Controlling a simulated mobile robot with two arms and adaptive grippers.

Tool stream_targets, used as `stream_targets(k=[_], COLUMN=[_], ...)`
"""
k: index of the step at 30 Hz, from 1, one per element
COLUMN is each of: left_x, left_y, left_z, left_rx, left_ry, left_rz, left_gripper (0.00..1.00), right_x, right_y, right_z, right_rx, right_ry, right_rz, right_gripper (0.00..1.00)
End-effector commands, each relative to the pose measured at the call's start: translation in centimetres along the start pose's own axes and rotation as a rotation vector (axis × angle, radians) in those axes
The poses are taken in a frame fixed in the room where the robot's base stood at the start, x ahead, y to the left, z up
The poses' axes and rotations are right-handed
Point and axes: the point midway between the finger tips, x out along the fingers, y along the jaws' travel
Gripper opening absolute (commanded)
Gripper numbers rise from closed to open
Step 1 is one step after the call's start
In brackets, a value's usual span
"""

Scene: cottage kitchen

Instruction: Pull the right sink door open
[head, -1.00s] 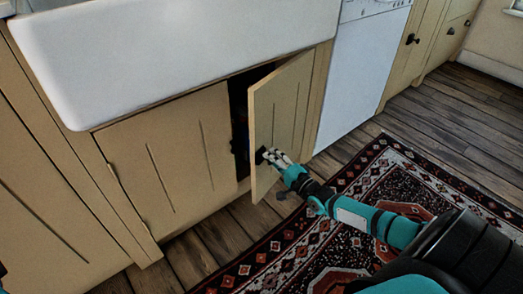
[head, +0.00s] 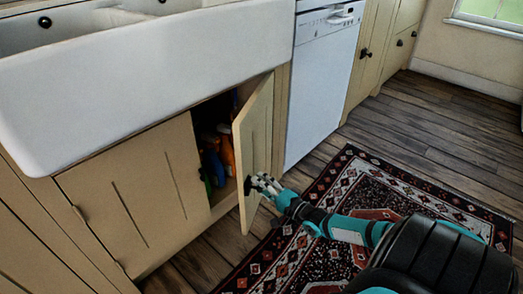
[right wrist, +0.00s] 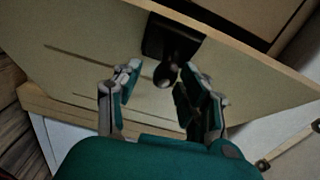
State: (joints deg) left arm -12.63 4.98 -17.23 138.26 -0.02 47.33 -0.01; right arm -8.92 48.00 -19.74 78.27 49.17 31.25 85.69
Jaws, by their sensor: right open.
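The right sink door (head: 254,138) is a cream panel under the white sink. It stands partly open, swung out on its right edge, and the dark cupboard inside shows at its left. Its dark knob (right wrist: 168,68) is near the free edge on the front face. My right gripper (head: 264,184) is at this knob. In the right wrist view the gripper (right wrist: 160,80) is open, with a finger on either side of the knob and gaps visible. My left gripper is not in view.
The left sink door (head: 140,195) is closed. Colourful bottles (head: 218,158) stand inside the cupboard. A white dishwasher (head: 322,85) is right of the open door. A patterned rug (head: 340,235) lies on the wooden floor in front.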

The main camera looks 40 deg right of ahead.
Motion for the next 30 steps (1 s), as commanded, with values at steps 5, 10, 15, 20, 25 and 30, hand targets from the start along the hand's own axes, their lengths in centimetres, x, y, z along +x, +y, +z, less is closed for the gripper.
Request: stream_targets(k=[5, 10, 15, 20, 25, 30], left_x=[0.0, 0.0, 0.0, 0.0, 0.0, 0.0], left_y=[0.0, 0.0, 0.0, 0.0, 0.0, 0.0], left_z=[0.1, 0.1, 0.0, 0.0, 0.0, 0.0], left_rx=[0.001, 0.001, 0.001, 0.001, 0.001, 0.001], left_ry=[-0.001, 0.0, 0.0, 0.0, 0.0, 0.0], left_rz=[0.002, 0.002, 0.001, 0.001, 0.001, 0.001], left_gripper=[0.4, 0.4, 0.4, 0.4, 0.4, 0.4], right_x=[-0.2, -1.9, -4.6, -6.8, -7.9, -8.1], right_y=[0.0, 0.1, 0.2, 0.1, 0.1, 0.0], right_z=[0.1, 0.1, 0.1, 0.0, -0.1, -0.1], right_rx=[0.001, 0.001, 0.0, 0.0, 0.0, 0.0], right_ry=[-0.002, -0.002, -0.002, -0.001, 0.001, 0.001], right_rz=[0.0, 0.003, 0.005, 0.003, 0.001, 0.0], right_gripper=[0.41, 0.41, 0.41, 0.41, 0.41, 0.41])
